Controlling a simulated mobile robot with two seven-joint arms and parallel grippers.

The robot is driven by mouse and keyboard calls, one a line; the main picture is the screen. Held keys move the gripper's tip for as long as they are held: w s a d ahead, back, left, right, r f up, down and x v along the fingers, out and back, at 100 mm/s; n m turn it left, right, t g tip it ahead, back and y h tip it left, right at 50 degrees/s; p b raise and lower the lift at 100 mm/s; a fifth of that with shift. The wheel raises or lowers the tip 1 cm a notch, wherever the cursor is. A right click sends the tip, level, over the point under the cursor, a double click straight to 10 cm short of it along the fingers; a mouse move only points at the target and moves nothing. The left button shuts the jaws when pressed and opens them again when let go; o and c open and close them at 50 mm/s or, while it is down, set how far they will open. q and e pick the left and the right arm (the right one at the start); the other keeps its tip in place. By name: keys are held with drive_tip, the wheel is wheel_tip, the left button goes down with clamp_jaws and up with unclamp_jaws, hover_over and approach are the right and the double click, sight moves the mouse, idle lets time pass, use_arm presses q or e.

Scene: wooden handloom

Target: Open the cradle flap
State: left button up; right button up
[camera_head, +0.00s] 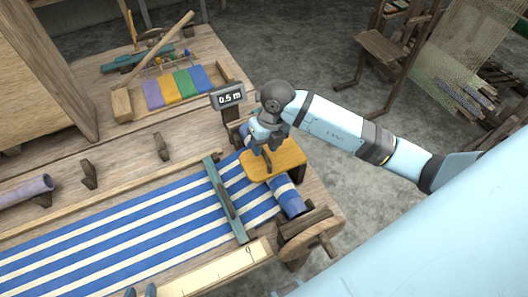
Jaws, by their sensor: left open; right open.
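An orange-brown wooden plate (289,155), which looks like the cradle flap, lies over the blue cloth roll (288,196) at the right end of the loom. My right gripper (268,160) points down over this plate, its jaws open. I cannot tell whether its fingertips touch the plate. The gripper hides part of the plate's far left side.
Blue-and-white striped cloth (130,232) runs to the roll under a green bar (225,200). A wooden crank (310,240) is at the front right.

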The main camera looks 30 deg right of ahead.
use_arm(q)
drive_tip(key=shift+d, duration=0.25)
use_arm(e)
drive_tip(key=shift+f, duration=0.35)
use_arm(q)
drive_tip(key=shift+a, duration=0.1)
use_arm(e)
drive_tip(key=shift+c, duration=0.4)
clamp_jaws()
use_arm(q)
drive_tip(key=shift+a+f, duration=0.1)
drive_tip(key=shift+f, duration=0.05)
drive_tip(key=shift+f, duration=0.1)
